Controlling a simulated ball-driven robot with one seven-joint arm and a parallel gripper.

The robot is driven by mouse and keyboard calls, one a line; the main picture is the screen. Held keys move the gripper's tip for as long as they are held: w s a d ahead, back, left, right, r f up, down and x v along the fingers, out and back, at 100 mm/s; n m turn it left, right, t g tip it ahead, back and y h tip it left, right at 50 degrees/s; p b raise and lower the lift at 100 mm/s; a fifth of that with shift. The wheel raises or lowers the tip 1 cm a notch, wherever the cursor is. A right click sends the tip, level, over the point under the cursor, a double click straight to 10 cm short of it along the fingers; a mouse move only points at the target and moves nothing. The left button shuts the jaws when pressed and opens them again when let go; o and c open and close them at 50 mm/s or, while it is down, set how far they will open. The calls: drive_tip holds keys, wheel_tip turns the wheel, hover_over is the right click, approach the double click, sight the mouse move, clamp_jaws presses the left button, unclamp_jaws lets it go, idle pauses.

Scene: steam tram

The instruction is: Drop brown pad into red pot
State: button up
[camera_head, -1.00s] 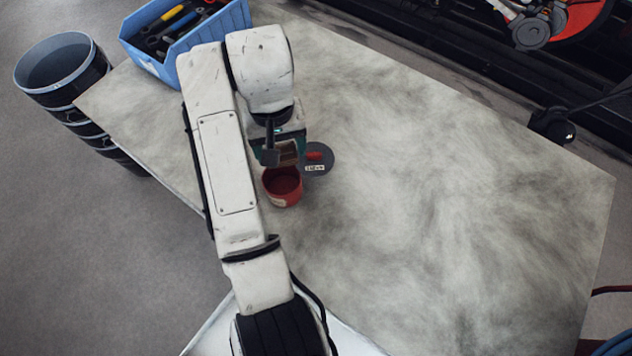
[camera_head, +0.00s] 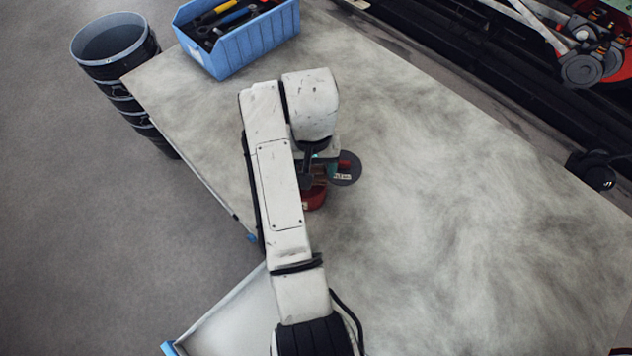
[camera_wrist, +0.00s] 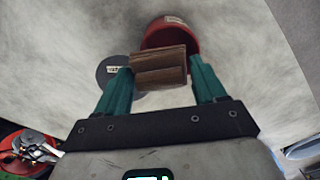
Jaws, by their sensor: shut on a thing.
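My gripper (camera_wrist: 160,78) is shut on the brown pad (camera_wrist: 158,68), a wooden-looking block held between two teal fingers in the wrist view. The red pot (camera_wrist: 172,34) shows just beyond the pad there, and the pad covers part of it. In the head view the red pot (camera_head: 315,197) stands on the table, mostly hidden under my gripper (camera_head: 318,172). The pad itself cannot be made out in the head view. Whether the pad is directly over the pot's opening is hard to tell.
A blue bin (camera_head: 240,45) of tools stands on the table's far left corner. Dark stacked buckets (camera_head: 125,80) stand off its left edge. The table's right side (camera_head: 470,200) is clear.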

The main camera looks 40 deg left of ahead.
drive_tip(key=o, duration=1.1)
wheel_tip(320, 180, up, 7)
drive_tip(key=shift+a+r, duration=0.1)
drive_tip(key=shift+a, duration=0.05)
drive_tip(key=shift+s+r, duration=0.1)
drive_tip(key=shift+r, duration=1.65)
